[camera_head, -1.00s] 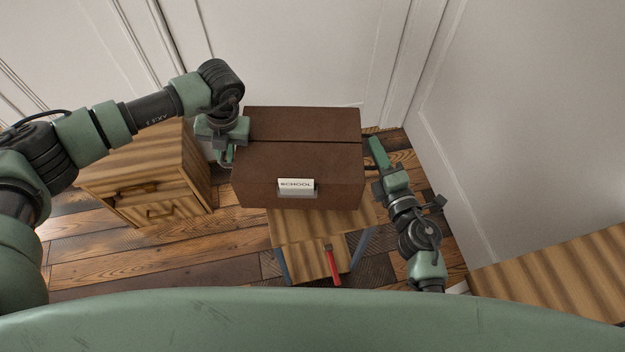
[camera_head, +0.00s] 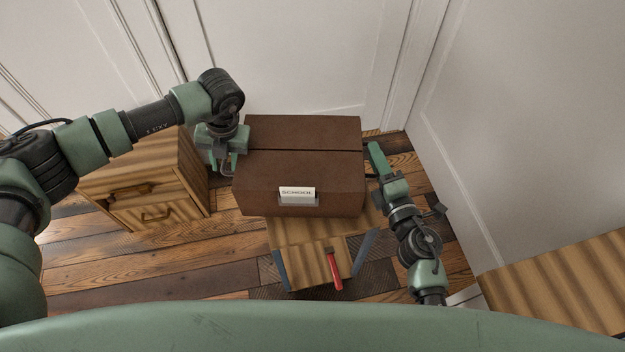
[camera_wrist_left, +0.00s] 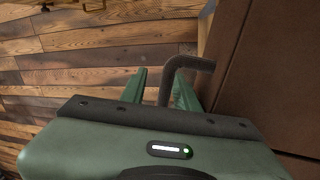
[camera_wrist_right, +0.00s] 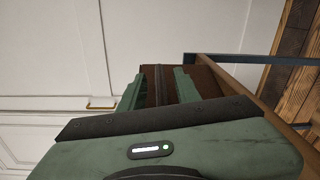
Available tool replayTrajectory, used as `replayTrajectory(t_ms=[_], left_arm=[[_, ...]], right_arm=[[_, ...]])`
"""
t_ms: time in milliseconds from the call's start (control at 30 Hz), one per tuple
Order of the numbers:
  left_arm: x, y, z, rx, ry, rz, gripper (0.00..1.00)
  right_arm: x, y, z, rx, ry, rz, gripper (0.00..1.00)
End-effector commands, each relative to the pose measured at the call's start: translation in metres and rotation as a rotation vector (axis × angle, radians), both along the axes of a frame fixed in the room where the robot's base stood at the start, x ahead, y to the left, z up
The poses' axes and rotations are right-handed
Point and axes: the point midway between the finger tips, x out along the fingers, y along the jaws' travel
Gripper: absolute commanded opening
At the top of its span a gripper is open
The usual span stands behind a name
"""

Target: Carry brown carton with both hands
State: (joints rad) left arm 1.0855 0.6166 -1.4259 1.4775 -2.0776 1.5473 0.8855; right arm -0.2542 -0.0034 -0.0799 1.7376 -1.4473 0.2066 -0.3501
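The brown carton (camera_head: 300,172), with a white SCHOOL label on its front, is at the small wooden stand; whether it rests there or is just above is unclear. My left gripper (camera_head: 228,160) is at its left side. In the left wrist view my left fingers (camera_wrist_left: 160,92) are apart around a dark bent handle (camera_wrist_left: 190,63), with a visible gap on one side. My right gripper (camera_head: 373,164) is at the carton's right side. In the right wrist view its fingers (camera_wrist_right: 158,90) are apart, with a dark upright strip, probably the other handle, between them.
The wooden stand (camera_head: 305,262) has blue legs, and a red-handled hammer (camera_head: 334,268) lies on its front. A wooden drawer cabinet (camera_head: 140,190) stands left. A white wall (camera_head: 530,130) closes the right, and a wooden surface (camera_head: 565,280) is at lower right. Plank floor shows at front left.

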Motion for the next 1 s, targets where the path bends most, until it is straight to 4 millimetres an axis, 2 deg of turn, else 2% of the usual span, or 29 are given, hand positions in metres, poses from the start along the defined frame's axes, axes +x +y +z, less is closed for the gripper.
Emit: replayTrajectory(t_ms=[267, 367, 733, 900, 1000], left_arm=[[0.001, -0.002, 0.006, -0.003, -0.002, -0.001, 0.32], [0.001, -0.005, 0.019, -0.004, -0.005, -0.003, 0.32], [0.001, -0.019, 0.093, -0.003, -0.004, -0.003, 0.32], [0.0, -0.023, 0.112, -0.001, -0.001, 0.0, 0.32], [0.0, -0.023, 0.117, -0.001, -0.001, 0.0, 0.32]], right_arm=[[0.0, 0.0, 0.0, 0.0, 0.0, 0.0, 0.33], [0.0, 0.0, 0.0, 0.0, 0.0, 0.001, 0.33], [0.0, 0.0, 0.0, 0.0, 0.0, 0.001, 0.33], [0.0, 0.0, 0.0, 0.0, 0.0, 0.001, 0.33], [-0.003, -0.001, 0.0, 0.0, 0.001, 0.001, 0.33]])
